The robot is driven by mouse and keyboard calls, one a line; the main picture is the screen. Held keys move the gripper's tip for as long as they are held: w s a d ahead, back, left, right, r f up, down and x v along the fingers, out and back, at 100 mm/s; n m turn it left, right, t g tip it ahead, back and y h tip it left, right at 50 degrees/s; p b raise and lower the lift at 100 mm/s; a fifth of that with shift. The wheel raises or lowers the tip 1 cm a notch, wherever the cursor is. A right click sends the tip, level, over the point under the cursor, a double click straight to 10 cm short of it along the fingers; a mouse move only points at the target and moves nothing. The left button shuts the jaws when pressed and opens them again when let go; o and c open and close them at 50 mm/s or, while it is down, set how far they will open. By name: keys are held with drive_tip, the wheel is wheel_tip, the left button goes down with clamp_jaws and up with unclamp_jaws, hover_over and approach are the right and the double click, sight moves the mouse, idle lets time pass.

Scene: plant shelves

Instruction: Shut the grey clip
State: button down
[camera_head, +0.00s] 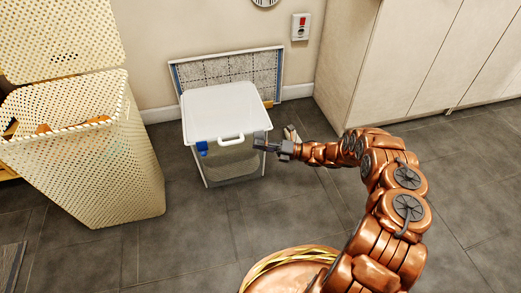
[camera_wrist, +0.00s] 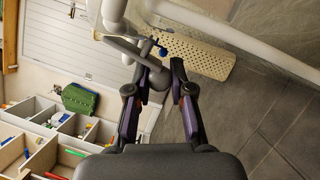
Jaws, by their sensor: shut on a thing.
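A clear bin with a white lid (camera_head: 222,108) stands on the floor in the head view. A blue clip (camera_head: 202,148) is at its front left corner and a white handle (camera_head: 231,140) is at the front middle. My gripper (camera_head: 262,142) is at the bin's front right corner. In the wrist view my gripper (camera_wrist: 157,72) has its two dark fingers closed around a grey piece, which looks like the grey clip (camera_wrist: 155,80). The fingers partly cover it, so I cannot tell whether the clip is latched. The blue clip also shows in the wrist view (camera_wrist: 163,52).
A cream perforated hamper (camera_head: 95,165) with its lid raised stands left of the bin. A framed grey panel (camera_head: 270,68) leans on the wall behind it. Pale cabinets (camera_head: 420,60) stand at right. A round copper-coloured thing with a braided rim (camera_head: 275,262) is in front. Floor between is clear.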

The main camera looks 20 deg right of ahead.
drive_tip(key=shift+w+f+n+y+b, duration=0.1)
drive_tip(key=shift+w+n+y+b, duration=0.15)
drive_tip(key=shift+n, duration=0.35)
drive_tip(key=shift+w+f+n+y+b, duration=0.1)
drive_tip(key=shift+w+n+y+b, duration=0.1)
drive_tip(key=shift+n+b, duration=0.3)
drive_tip(key=shift+r+n, duration=0.1)
drive_tip(key=shift+n, duration=0.2)
drive_tip(key=c, duration=1)
unclamp_jaws()
drive_tip(key=v, duration=1.2)
drive_tip(key=shift+w, duration=0.15)
